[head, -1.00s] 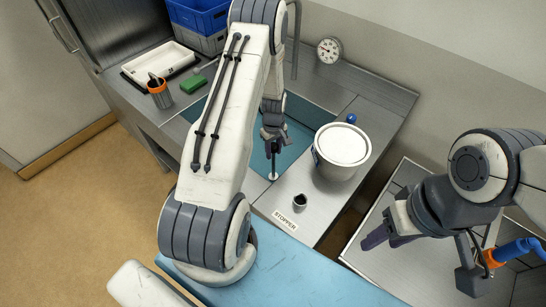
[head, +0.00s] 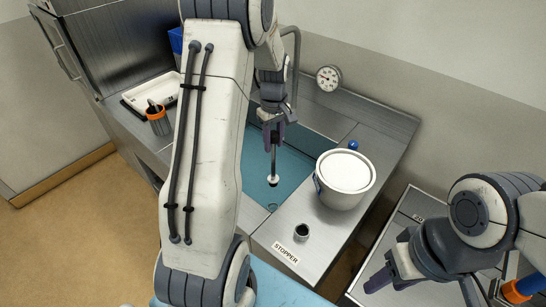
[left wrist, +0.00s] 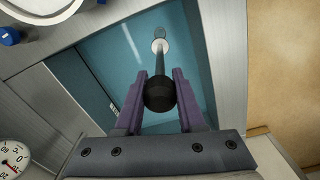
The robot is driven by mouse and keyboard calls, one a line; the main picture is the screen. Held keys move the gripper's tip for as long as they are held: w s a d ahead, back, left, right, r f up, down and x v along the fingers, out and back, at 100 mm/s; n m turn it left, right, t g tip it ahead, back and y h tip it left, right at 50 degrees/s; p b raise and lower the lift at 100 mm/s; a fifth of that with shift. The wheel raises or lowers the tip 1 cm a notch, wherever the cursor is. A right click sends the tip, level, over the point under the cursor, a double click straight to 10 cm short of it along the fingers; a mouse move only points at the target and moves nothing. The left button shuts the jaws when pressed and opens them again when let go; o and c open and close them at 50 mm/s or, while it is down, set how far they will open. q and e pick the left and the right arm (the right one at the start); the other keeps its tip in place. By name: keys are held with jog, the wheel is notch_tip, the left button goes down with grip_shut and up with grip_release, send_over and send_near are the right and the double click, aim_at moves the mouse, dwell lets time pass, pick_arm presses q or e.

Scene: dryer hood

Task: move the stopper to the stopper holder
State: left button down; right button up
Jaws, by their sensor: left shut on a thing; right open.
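The stopper (head: 272,181) has a dark rod and a white disc at its lower end. My left gripper (head: 273,135) is shut on its upper part and holds it upright over the blue sink. In the left wrist view, the black ball knob (left wrist: 160,95) sits between the purple fingers (left wrist: 160,85), with the rod running away from it. The stopper holder (head: 302,231), a small grey cup, stands on the counter by the STOPPER label, right of and nearer than the stopper. My right gripper (head: 384,277) is open and empty at the lower right.
A white lidded pot (head: 344,178) stands on the counter behind the holder, with a blue knob (head: 353,145) beyond it. A dial (head: 329,78) is on the wall. A tap (head: 294,55) rises behind the sink. An orange-rimmed cup (head: 158,121) stands at left. Counter around the holder is clear.

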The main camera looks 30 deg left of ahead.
pick_arm(q)
jog(key=shift+r, duration=0.75)
jog(key=shift+r+p, duration=2.75)
jog(key=shift+r, duration=0.1)
